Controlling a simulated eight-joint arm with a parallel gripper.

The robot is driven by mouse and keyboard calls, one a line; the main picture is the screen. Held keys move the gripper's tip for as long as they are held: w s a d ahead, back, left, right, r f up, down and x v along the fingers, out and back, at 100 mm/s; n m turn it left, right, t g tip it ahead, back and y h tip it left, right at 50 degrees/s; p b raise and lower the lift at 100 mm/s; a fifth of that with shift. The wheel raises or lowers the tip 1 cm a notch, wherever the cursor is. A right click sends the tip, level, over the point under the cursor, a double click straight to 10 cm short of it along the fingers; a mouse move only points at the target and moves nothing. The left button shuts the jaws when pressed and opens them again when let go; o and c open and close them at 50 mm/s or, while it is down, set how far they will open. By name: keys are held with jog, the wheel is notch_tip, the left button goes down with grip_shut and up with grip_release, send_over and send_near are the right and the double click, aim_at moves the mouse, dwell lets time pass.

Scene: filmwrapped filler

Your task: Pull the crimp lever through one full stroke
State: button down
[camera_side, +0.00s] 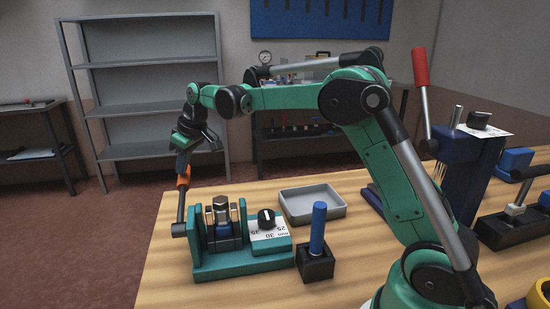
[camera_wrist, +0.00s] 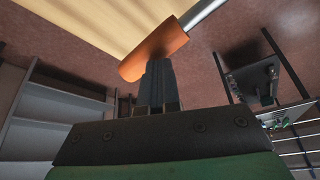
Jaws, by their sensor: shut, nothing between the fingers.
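The crimp lever has an orange grip (camera_side: 183,180) on a grey rod that rises nearly upright from the left side of a teal crimping fixture (camera_side: 240,265). My gripper (camera_side: 182,158) is above the fixture, pointing down at the top of the orange grip. In the wrist view my fingers (camera_wrist: 157,64) are shut together with their tips at the orange grip (camera_wrist: 153,55), which lies across and beyond them. The grip is not between the fingers. I cannot tell whether the tips touch it. The fixture holds metal posts and a blue part at its centre.
A dial block (camera_side: 268,228) sits on the fixture's right. A grey tray (camera_side: 312,204) and a black block with a blue peg (camera_side: 317,228) stand nearby. A blue press with a red-handled lever (camera_side: 420,68) stands at the right. The floor left of the table is clear.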

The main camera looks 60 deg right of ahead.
aim_at(184, 180)
jog(key=shift+r, duration=0.1)
dwell(0.3)
jog(key=shift+s+a+r, duration=0.2)
jog(key=shift+r, duration=0.4)
jog(key=shift+s+a+r, duration=0.25)
jog(key=shift+r, duration=0.4)
jog(key=shift+s+a+r, duration=0.2)
jog(key=shift+r, duration=0.4)
jog(key=s+a+r, duration=0.3)
jog(key=r, duration=0.2)
jog(key=s+a+r, duration=0.2)
jog(key=s+r, duration=0.1)
jog(key=r, duration=0.3)
jog(key=shift+a, duration=0.4)
jog(key=shift+r, duration=0.1)
dwell(0.7)
